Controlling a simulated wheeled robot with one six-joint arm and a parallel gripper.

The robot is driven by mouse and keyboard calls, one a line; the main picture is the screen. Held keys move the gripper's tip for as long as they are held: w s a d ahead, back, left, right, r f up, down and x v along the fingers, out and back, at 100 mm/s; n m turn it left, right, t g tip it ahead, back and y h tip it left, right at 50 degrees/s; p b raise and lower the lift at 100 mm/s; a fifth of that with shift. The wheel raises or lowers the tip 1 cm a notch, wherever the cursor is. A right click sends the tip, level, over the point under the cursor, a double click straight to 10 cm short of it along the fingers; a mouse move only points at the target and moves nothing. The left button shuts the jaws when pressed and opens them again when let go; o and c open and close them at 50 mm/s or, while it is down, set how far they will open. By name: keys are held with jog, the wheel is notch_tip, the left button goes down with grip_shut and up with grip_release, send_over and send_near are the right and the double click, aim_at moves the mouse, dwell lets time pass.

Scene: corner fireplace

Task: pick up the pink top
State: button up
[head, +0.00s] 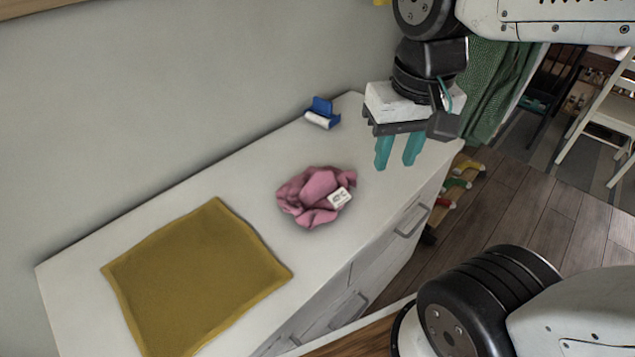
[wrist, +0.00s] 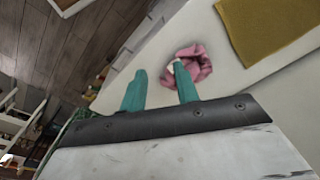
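The pink top (head: 313,192) lies crumpled on the white cabinet top, with a small white tag on its right side. It also shows in the wrist view (wrist: 196,62), just beyond the fingertips. My gripper (head: 398,165) has two teal fingers that point down, with a gap between them. It is above the cabinet's right part, to the right of the pink top and apart from it. In the wrist view my gripper (wrist: 160,82) is open and empty, and its right finger overlaps the near edge of the top in the picture.
A mustard cloth (head: 195,278) lies flat on the white cabinet (head: 262,178) to the left. A blue and white object (head: 322,113) sits near the wall at the back. A green curtain (head: 490,85) hangs beyond the cabinet's right end. Cabinet top around the pink top is clear.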

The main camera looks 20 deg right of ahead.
jog(key=w+f+m, duration=0.4)
jog(key=w+m, duration=0.2)
jog(key=w, duration=0.5)
jog(key=m+g, duration=0.1)
jog(key=m, duration=0.5)
send_over(318, 174)
jog(key=d, duration=0.1)
notch_tip(318, 174, down, 9)
jog(key=shift+w+r, duration=0.1)
jog(key=shift+w, duration=0.05)
jog(key=shift+w+f, duration=0.1)
jog(key=shift+f, duration=0.2)
jog(key=f, duration=0.5)
jog(key=a+f, duration=0.1)
jog(key=f, duration=0.1)
jog(key=shift+s+f, duration=0.2)
jog(key=shift+f, duration=0.05)
grip_shut()
